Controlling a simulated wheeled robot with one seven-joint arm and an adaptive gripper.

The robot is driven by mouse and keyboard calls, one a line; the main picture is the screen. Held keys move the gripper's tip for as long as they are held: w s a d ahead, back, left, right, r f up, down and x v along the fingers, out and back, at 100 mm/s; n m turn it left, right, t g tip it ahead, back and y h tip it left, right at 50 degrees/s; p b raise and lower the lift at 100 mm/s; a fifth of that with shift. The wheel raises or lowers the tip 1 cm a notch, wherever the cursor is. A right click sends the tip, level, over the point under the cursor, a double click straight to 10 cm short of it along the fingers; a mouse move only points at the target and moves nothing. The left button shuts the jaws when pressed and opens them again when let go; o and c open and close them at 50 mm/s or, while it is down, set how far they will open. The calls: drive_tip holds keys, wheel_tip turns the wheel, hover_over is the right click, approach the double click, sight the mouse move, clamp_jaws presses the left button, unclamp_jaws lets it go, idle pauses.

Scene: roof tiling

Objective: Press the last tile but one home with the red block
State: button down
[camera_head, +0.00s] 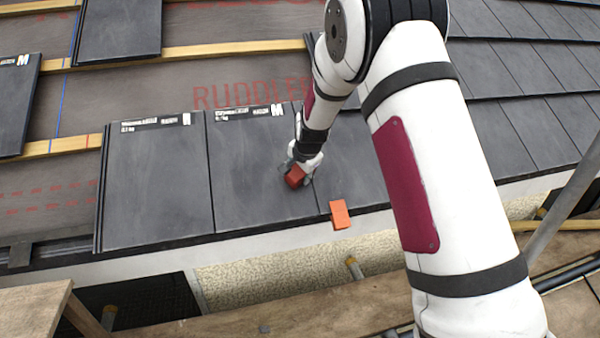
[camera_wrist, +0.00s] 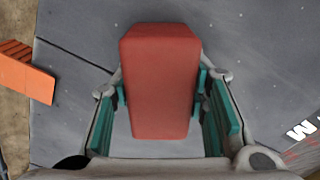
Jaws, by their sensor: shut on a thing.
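My gripper (camera_head: 302,164) is shut on the red block (camera_wrist: 160,82), with a finger on each side of it. The red block (camera_head: 295,177) is over the lower right part of the middle dark tile (camera_head: 250,185) in the front row, near its seam with the tile to the right (camera_head: 345,160). Whether it touches the tile, I cannot tell. The leftmost tile of this row (camera_head: 155,190) lies beside the middle one. Both carry white-lettered labels at their upper edges. In the wrist view, dark tile surface (camera_wrist: 75,95) lies beneath the block, partly hidden by my gripper.
An orange piece (camera_head: 340,214) lies at the tiles' lower edge, right of my gripper; it also shows in the wrist view (camera_wrist: 25,72). Loose tiles (camera_head: 118,30) rest on battens (camera_head: 230,50) higher up. A scaffold pole (camera_head: 565,205) stands at the right. Wooden planks (camera_head: 300,322) run below the eave.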

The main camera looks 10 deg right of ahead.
drive_tip(key=p+v, duration=0.4)
drive_tip(key=v, duration=0.5)
idle(0.5)
drive_tip(key=s+r+n+g+y, duration=0.3)
drive_tip(key=s+n+y, duration=0.3)
drive_tip(key=s+n, duration=1.3)
drive_tip(key=s+r+m+p, duration=0.3)
drive_tip(key=r+p, duration=0.7)
drive_tip(key=p, duration=0.6)
drive_tip(key=s+r+m+p, duration=0.3)
drive_tip(key=r+p, duration=0.8)
drive_tip(key=p, duration=0.5)
drive_tip(key=shift+s, duration=0.85)
